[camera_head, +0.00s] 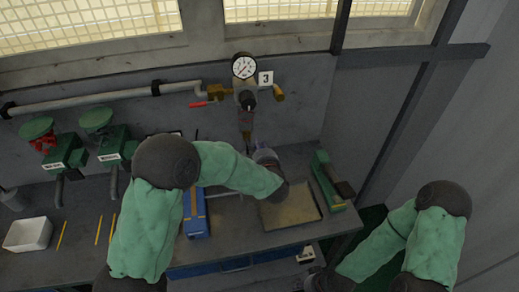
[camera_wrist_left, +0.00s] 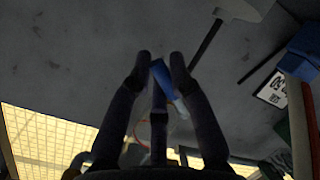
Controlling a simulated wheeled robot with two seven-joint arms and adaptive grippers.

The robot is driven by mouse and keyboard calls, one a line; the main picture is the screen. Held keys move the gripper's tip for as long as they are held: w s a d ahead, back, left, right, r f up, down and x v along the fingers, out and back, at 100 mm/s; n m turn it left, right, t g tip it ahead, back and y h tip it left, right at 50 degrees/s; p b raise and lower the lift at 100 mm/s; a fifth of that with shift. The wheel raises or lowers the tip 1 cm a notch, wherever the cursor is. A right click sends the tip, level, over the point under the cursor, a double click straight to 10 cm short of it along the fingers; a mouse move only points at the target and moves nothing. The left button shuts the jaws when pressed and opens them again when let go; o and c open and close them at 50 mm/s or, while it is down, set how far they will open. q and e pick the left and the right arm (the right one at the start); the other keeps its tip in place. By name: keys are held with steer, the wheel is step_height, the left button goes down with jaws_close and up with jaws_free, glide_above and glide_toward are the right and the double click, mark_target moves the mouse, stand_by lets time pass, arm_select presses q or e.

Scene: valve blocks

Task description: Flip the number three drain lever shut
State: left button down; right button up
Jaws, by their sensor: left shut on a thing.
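The number three valve block (camera_head: 246,100) is on the wall under a round gauge (camera_head: 244,66), beside a white "3" plate (camera_head: 265,78). A brass fitting (camera_head: 246,118) hangs below it. My left gripper (camera_head: 262,152) is below this fitting, partly hidden by my own wrist. In the left wrist view its fingertips (camera_wrist_left: 161,62) are closed around a blue lever handle (camera_wrist_left: 160,75). The blue handle cannot be made out in the head view. My right gripper (camera_head: 318,279) is low at the right by the bench front; its fingers are not clear.
A red lever (camera_head: 198,104) is left of the block. Green valves (camera_head: 98,120) stand further left. On the bench are a blue box (camera_head: 196,222), a brown-lined tray (camera_head: 268,219), a green tool (camera_head: 330,180) and a white bin (camera_head: 28,235).

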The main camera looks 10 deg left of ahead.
arm_select(q)
steer(key=n+b, duration=0.1)
steer(key=b, duration=0.1)
steer(key=r+n+h+b, duration=0.1)
steer(key=b, duration=0.1)
steer(key=n+t+b, duration=0.1)
steer(key=n+b, duration=0.1)
steer(key=b, duration=0.1)
steer(key=shift+w+d+r+h, duration=0.1)
steer(key=shift+d+r+h, duration=0.15)
steer(key=shift+h, duration=0.05)
steer(key=shift+r+n+h+b, duration=0.3)
steer(key=shift+r+n+b, duration=0.35)
steer(key=shift+n+b, duration=0.55)
steer(key=c, duration=1.1)
jaws_free()
steer(key=v, duration=0.8)
steer(key=shift+f, duration=0.15)
